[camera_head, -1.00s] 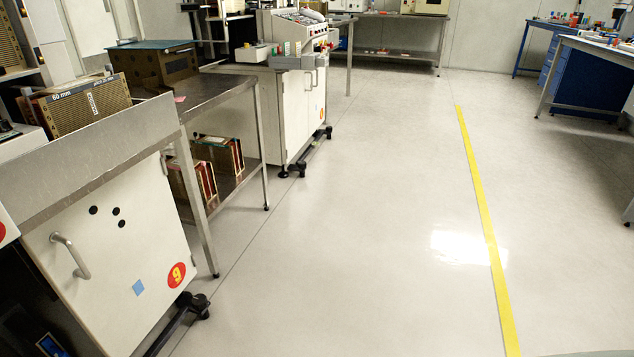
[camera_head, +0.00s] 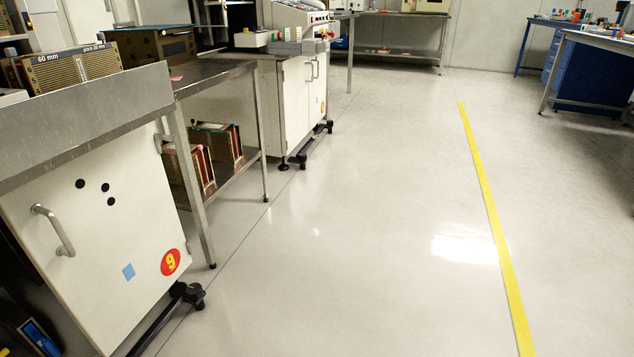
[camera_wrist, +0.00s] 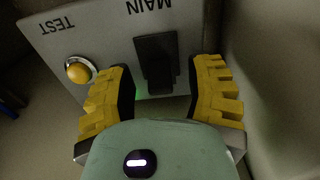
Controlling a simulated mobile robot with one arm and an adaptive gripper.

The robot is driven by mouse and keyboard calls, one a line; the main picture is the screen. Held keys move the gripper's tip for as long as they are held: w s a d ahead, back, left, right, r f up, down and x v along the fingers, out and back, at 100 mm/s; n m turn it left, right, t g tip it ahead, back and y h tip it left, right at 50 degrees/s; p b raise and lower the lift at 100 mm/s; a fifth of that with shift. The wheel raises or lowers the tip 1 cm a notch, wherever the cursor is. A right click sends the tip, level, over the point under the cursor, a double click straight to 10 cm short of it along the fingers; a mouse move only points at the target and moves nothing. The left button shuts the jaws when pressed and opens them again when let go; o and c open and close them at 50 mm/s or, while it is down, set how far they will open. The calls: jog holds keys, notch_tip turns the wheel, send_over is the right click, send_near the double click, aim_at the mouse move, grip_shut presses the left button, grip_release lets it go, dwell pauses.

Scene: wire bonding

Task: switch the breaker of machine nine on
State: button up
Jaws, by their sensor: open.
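Machine nine's white cabinet (camera_head: 95,235), with a red and yellow 9 sticker (camera_head: 170,262), stands at the lower left of the head view; its door is closed. The wrist view shows a grey panel (camera_wrist: 105,35) with upside-down MAIN and TEST labels. A black breaker lever (camera_wrist: 156,58) sits below MAIN, with a faint green glow near its lower end. A yellow round button (camera_wrist: 78,70) is by TEST. My gripper (camera_wrist: 162,80) is open, its yellow-padded fingers on either side of the lever. Contact with the lever cannot be told. The head view does not show my gripper.
A steel table (camera_head: 215,78) with boards on its lower shelf stands beyond machine nine, then another white cabinet (camera_head: 295,105). A blue-drawer bench (camera_head: 590,75) is at the far right. The floor (camera_head: 350,220) is open, crossed by a yellow line (camera_head: 490,220).

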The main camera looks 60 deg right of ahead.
jog(key=shift+d, duration=0.1)
grip_shut()
dwell(0.3)
jog(key=shift+r+g+p, duration=0.3)
jog(key=shift+r+p, duration=0.05)
jog(key=shift+p, duration=0.55)
jog(key=shift+g+p, duration=0.4)
jog(key=shift+p, duration=0.35)
jog(key=shift+f, duration=0.2)
grip_release()
jog(key=shift+w, duration=0.1)
